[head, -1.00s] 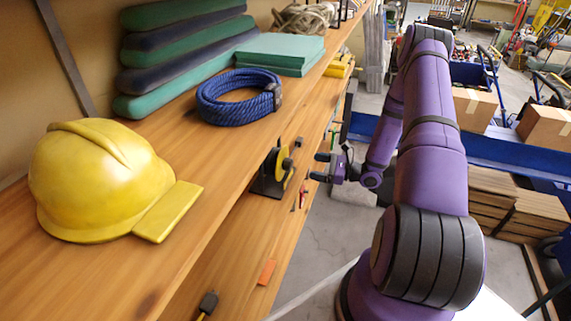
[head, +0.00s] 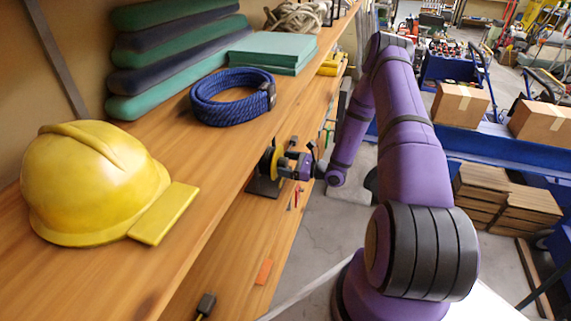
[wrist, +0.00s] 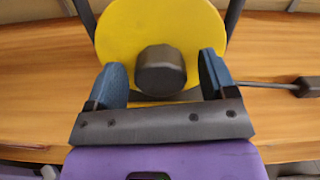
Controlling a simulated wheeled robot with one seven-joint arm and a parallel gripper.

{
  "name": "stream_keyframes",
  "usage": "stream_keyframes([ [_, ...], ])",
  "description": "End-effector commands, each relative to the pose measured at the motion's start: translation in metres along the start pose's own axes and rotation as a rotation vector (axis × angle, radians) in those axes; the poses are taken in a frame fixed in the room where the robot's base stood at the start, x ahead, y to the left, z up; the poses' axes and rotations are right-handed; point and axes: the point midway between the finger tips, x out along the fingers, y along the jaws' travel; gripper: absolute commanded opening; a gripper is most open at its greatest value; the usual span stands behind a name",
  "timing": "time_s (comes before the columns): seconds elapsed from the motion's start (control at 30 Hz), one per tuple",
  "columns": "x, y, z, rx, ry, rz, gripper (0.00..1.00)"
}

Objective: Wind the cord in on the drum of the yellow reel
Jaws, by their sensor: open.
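The yellow reel (head: 267,160) stands on the lower wooden shelf, partly hidden by the upper shelf and my gripper in the head view. In the wrist view its yellow disc (wrist: 200,25) faces me, with a dark round knob (wrist: 161,71) sticking out from it. My gripper (wrist: 163,80) is open, with one blue-lined finger on each side of the knob. Gaps show between the fingers and the knob. In the head view my gripper (head: 285,163) is right beside the reel. The cord on the drum cannot be made out.
The upper shelf (head: 200,255) overhangs the reel and carries a yellow hard hat (head: 85,185), a blue rope coil (head: 232,98) and stacked pads. On the lower shelf lie small tools and an orange piece (head: 264,271).

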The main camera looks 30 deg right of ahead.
Motion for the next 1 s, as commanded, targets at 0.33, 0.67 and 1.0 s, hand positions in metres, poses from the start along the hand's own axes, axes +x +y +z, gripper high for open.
stream_keyframes([
  [0.33, 0.0054, -0.0001, 0.0001, 0.000, 0.000, 0.000, 0.77],
  [0.67, 0.0052, 0.0000, 0.0001, 0.001, 0.000, 0.000, 0.28],
  [1.0, 0.0049, -0.0004, 0.0000, 0.073, 0.000, 0.000, 0.28],
])
